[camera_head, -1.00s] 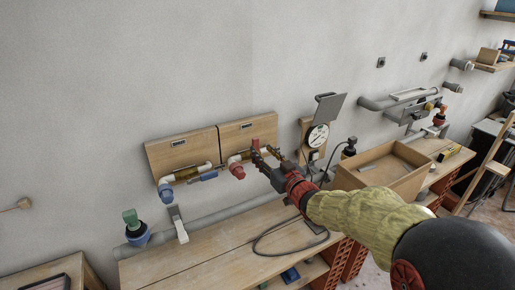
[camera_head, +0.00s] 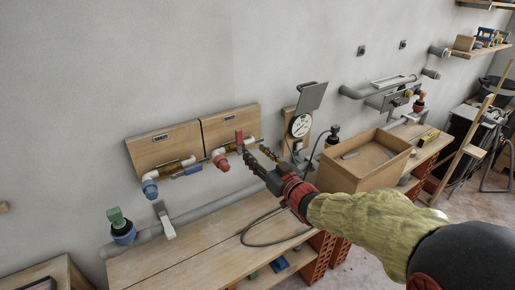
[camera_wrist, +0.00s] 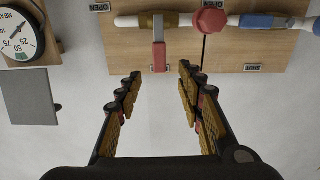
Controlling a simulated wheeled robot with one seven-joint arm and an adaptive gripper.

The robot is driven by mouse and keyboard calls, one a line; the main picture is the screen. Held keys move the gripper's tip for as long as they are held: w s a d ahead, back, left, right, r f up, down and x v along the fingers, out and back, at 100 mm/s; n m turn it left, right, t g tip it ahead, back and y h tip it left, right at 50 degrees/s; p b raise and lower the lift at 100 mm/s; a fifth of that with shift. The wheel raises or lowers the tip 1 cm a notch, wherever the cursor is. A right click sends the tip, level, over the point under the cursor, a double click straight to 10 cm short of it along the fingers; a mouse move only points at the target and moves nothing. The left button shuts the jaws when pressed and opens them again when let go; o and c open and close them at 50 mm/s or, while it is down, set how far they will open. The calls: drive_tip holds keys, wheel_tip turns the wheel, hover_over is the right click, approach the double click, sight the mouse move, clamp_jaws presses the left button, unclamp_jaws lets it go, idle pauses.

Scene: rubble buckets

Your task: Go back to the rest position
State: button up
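My gripper (camera_head: 257,163) reaches toward the wall in the head view, in front of the pipe fittings on two wooden boards. In the wrist view my gripper (camera_wrist: 158,88) has its two fingers well apart with nothing between them. A red-handled lever valve (camera_wrist: 159,45) lies just beyond the fingertips, apart from them; the lever valve (camera_head: 239,140) also shows in the head view. A red round valve (camera_wrist: 210,20) and a blue valve (camera_wrist: 257,22) sit to its right in the wrist view.
A workbench (camera_head: 170,270) runs below the boards with a cable on it. A pressure gauge (camera_head: 300,126) and a grey plate (camera_head: 312,97) stand right of the boards. An open wooden box (camera_head: 365,165) stands beside my arm. A grey pipe (camera_head: 205,212) runs along the wall.

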drive_tip(key=s+d+f+m+g+h, duration=0.2)
drive_tip(key=s+d+f+g+h, duration=0.15)
drive_tip(key=d+f+h, duration=0.6)
drive_tip(key=s+d+f+m+g, duration=0.2)
drive_tip(key=s+d+f+g, duration=0.1)
drive_tip(key=s+d+f, duration=0.3)
drive_tip(key=s+d+r+m+g, duration=0.1)
drive_tip(key=s+d+r+g, duration=0.1)
drive_tip(key=s, duration=0.6)
drive_tip(key=s+d+r+g+p, duration=0.1)
drive_tip(key=s+r, duration=0.2)
drive_tip(key=s, duration=0.6)
drive_tip(key=s+d+r+m+g, duration=0.1)
drive_tip(key=s+d+r+g, duration=0.1)
drive_tip(key=s, duration=0.6)
drive_tip(key=s+r+m+t+p, duration=0.1)
drive_tip(key=s+r+t, duration=0.1)
drive_tip(key=r, duration=0.5)
drive_tip(key=shift+s+d, duration=0.35)
drive_tip(key=shift+s, duration=0.5)
drive_tip(key=shift+h, duration=0.25)
